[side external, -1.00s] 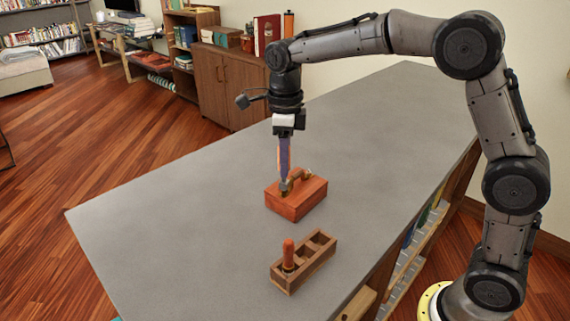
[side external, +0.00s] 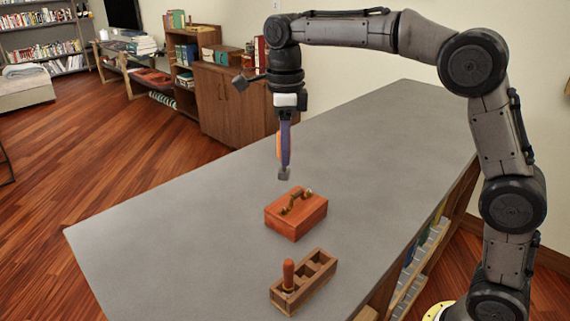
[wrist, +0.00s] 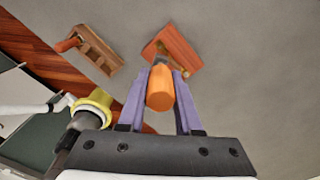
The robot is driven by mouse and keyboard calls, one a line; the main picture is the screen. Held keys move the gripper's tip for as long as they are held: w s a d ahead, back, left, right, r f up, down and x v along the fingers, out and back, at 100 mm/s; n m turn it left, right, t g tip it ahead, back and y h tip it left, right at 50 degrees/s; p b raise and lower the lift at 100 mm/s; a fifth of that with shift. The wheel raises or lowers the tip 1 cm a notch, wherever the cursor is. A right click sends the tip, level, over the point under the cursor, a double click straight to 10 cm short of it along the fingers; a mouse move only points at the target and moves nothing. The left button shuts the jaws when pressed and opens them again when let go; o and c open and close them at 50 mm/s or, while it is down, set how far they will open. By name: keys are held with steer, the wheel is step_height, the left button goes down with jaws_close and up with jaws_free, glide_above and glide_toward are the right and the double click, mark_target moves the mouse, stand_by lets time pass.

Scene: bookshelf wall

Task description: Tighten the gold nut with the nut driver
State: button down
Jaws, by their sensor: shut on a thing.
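My gripper (side external: 284,158) is shut on a tool with an orange handle (wrist: 160,90), held between its purple fingers. The tool points down, and its grey tip (side external: 284,174) hangs in the air just above the left back part of a red-orange wooden block (side external: 296,222). The block also shows in the wrist view (wrist: 179,48). On its top is a dark curved bar with brass-coloured pieces (side external: 285,211) near its ends. The gold nut is too small to pick out surely among them. The tip is apart from these pieces.
A brown wooden holder (side external: 318,277) with compartments stands in front of the block. A second orange-handled tool (side external: 288,274) stands upright in its left compartment. The grey table (side external: 180,220) is clear to the left and behind the block.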

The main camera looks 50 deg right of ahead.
mark_target(285, 170)
steer(key=n, duration=0.2)
steer(key=shift+n, duration=0.6)
step_height(285, 170, down, 5)
steer(key=shift+r, duration=0.1)
steer(key=shift+m, duration=0.7)
steer(key=shift+f, duration=2.35)
steer(key=m, duration=0.8)
steer(key=shift+n, duration=0.7)
steer(key=shift+r, duration=0.1)
steer(key=shift+r, duration=1.4)
